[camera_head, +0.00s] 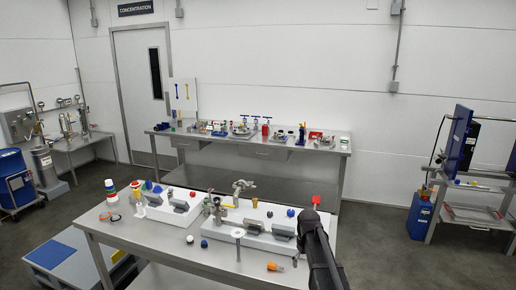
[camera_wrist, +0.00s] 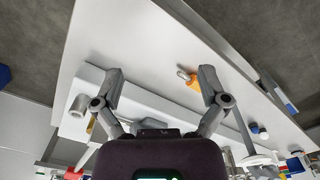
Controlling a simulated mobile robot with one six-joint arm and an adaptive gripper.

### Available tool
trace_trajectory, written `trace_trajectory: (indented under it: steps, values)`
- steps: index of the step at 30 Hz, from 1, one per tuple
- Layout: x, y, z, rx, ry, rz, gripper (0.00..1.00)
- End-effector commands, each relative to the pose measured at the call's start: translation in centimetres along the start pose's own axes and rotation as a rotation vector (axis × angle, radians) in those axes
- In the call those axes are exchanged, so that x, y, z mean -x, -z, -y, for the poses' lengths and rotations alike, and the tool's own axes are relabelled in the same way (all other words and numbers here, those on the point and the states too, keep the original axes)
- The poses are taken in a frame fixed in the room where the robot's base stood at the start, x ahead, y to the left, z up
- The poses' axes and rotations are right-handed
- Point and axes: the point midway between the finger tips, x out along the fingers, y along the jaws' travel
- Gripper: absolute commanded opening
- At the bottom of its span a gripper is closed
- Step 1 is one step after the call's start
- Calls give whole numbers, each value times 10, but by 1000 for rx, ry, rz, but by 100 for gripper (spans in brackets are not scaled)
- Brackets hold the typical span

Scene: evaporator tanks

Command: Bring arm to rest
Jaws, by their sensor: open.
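My gripper (camera_wrist: 160,85) is open in the wrist view, its two grey fingers spread wide with nothing between them. It hangs over the near steel table (camera_head: 140,244). In the head view my black arm reaches up from the bottom right over the table's right end, and the fingers cannot be made out clearly there. An orange-handled tool (camera_wrist: 193,82) lies on the table close to the right finger in the wrist view; it also shows in the head view (camera_head: 274,267).
The near table holds white fixture blocks (camera_head: 240,222), a brass-topped valve (camera_head: 241,186) and several coloured caps. A back table (camera_head: 285,152) carries more parts. A blue panel stand (camera_head: 456,143) is at right, a blue drum (camera_head: 12,178) at left. Floor between is clear.

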Motion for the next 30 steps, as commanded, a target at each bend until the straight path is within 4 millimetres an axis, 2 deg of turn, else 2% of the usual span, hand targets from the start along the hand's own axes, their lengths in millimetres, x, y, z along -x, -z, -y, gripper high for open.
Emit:
trace_trajectory:
  steps: [1, 3, 9, 12, 15, 18, 30]
  values:
    - [-11, -34, 13, -37, 0, 0, 93]
    - [-17, -63, 24, -91, 0, 0, 93]
    - [-35, -140, 53, -240, 0, 0, 93]
    - [-41, -168, 64, -298, -1, 0, 93]
    - [-45, -187, 71, -339, -1, 0, 93]
    - [-46, -196, 74, -362, -1, 0, 93]
    - [-46, -197, 75, -370, -1, 0, 93]
